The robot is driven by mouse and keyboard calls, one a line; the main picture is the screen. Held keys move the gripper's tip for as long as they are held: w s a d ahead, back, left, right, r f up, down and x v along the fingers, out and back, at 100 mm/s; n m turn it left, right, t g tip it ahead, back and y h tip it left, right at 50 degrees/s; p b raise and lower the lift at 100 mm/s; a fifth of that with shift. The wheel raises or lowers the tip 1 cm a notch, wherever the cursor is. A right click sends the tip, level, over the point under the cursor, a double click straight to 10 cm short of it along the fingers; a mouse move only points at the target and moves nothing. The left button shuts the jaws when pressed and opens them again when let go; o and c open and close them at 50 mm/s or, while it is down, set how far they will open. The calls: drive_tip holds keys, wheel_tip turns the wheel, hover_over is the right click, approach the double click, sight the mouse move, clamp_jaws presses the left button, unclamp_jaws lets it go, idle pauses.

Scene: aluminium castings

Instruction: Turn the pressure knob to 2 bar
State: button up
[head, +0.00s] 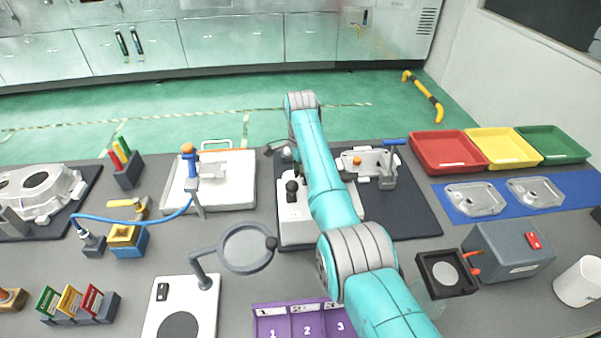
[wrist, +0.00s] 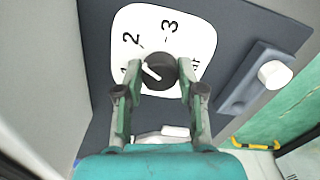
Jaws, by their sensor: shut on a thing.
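In the wrist view the dark round pressure knob (wrist: 163,69) sits in front of a white dial plate (wrist: 194,38) marked 1, 2, 3 and "bar". A white pointer line on the knob slants to the upper left, towards the side of the dial between 1 and 2. My gripper (wrist: 161,82) is shut on the knob, one finger on each side. The left finger partly covers the 1 and the right finger is close to "bar". In the head view my arm hides the gripper, and I cannot make out the knob there.
A grey bracket with a white round part (wrist: 274,74) stands right of the dial. In the head view a purple numbered tray (head: 272,325), a magnifier (head: 246,249) and a grey box (head: 509,249) crowd the bench around my arm. Red, yellow and green trays are at back right.

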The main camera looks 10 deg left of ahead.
idle(0.4)
drive_tip(key=o, duration=1.1)
drive_tip(key=shift+o, duration=0.2)
drive_tip(key=shift+r, duration=0.15)
wheel_tip(320, 180, up, 12)
drive_tip(key=shift+w+f, duration=0.1)
drive_tip(key=shift+f, duration=0.1)
